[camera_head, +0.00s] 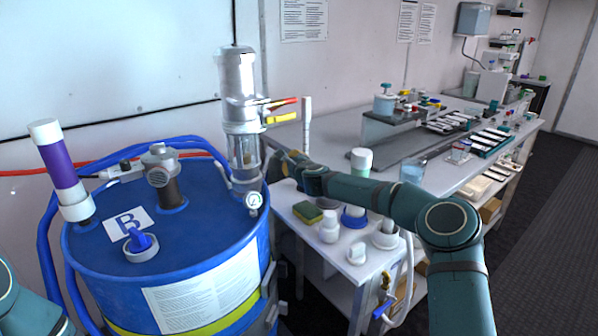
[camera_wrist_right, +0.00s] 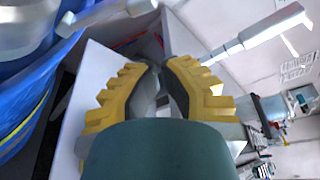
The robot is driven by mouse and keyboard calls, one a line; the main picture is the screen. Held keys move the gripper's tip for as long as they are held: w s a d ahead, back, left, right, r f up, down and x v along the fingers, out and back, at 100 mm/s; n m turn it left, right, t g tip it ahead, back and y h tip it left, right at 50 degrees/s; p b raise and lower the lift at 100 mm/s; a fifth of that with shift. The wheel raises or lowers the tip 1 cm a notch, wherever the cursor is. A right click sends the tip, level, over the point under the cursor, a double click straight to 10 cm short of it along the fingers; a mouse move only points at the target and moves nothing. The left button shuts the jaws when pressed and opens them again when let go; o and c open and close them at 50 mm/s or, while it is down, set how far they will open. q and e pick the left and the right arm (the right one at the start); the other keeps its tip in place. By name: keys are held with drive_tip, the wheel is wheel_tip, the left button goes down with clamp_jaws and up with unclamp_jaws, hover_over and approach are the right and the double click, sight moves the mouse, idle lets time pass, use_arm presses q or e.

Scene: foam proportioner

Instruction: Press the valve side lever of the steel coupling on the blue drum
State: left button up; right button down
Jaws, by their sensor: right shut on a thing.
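The blue drum (camera_head: 205,242) stands at the left of the head view. On its lid sits a grey metal coupling (camera_head: 160,170) with a hose joined at its left. A tall steel and clear cylinder (camera_head: 240,95) with red and yellow levers (camera_head: 282,110) rises at the lid's right rear. Which part is the valve side lever is unclear. My right gripper (camera_head: 280,164), with yellow fingers, is right of the cylinder's lower part. In the wrist view its fingers (camera_wrist_right: 155,72) are closed together; what they grip is not clear. My left gripper is out of view.
A white bench (camera_head: 340,270) right of the drum holds a sponge (camera_head: 307,212) and several bottles. A white upright pipe (camera_head: 306,125) stands behind my right gripper. A blue hose (camera_head: 45,235) loops round the drum. The floor at far right is clear.

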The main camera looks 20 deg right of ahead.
drive_tip(key=f+v, duration=0.1)
drive_tip(key=v, duration=0.6)
drive_tip(key=shift+r, duration=0.25)
drive_tip(key=shift+s+a+f, duration=0.1)
drive_tip(key=shift+s, duration=0.05)
